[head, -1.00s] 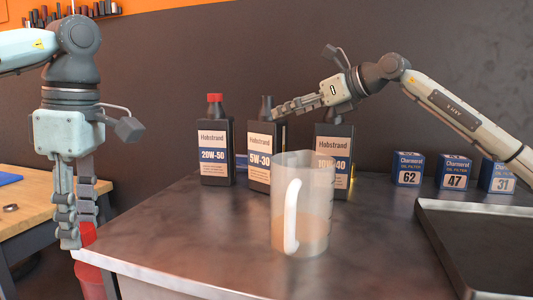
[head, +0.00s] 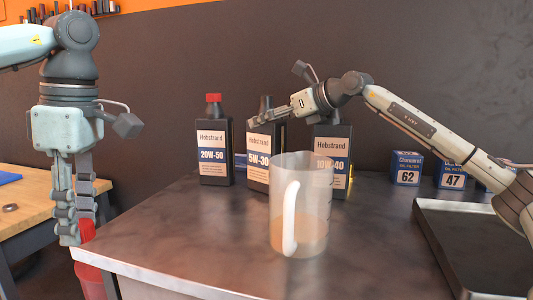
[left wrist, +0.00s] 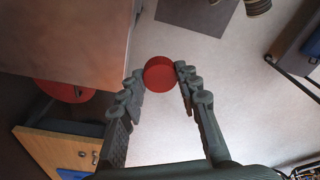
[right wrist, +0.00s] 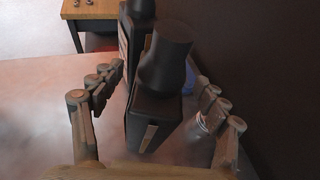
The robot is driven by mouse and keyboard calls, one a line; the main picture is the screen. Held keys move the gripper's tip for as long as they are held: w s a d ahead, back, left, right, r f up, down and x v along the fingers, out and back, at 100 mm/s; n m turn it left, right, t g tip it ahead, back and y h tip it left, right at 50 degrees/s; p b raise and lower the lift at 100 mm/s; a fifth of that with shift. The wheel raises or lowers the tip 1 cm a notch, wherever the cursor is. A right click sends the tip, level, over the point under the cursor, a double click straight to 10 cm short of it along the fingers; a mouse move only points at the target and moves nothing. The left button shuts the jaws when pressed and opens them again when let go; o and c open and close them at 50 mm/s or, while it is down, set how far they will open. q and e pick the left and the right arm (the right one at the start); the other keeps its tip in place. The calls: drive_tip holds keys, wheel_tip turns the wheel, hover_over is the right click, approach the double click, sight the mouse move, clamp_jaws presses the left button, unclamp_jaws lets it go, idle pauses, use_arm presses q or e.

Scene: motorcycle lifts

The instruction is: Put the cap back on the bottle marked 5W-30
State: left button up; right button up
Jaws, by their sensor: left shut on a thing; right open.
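The 5W-30 bottle (head: 259,172) stands upright on the metal bench, dark, with no red cap on its neck. My right gripper (head: 272,116) is open at the level of its neck. In the right wrist view, a dark bottle neck (right wrist: 165,60) lies between the spread fingers (right wrist: 160,76); I cannot tell whether they touch it. My left gripper (head: 77,230) points down beyond the bench's left corner. In the left wrist view it is shut on the round red cap (left wrist: 160,74), held at the fingertips (left wrist: 160,80).
The red-capped 20W-50 bottle (head: 214,160) stands left of the 5W-30, the 10W-40 bottle (head: 340,182) right. A translucent jug (head: 315,215) stands in front. A black tray (head: 465,240) and filter boxes (head: 406,169) are at right. The bench's front left (head: 170,225) is clear.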

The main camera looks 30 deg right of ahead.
drive_tip(key=x, duration=0.5)
drive_tip(key=shift+s, duration=0.1)
clamp_jaws()
drive_tip(key=shift+r, duration=0.15)
idle(0.4)
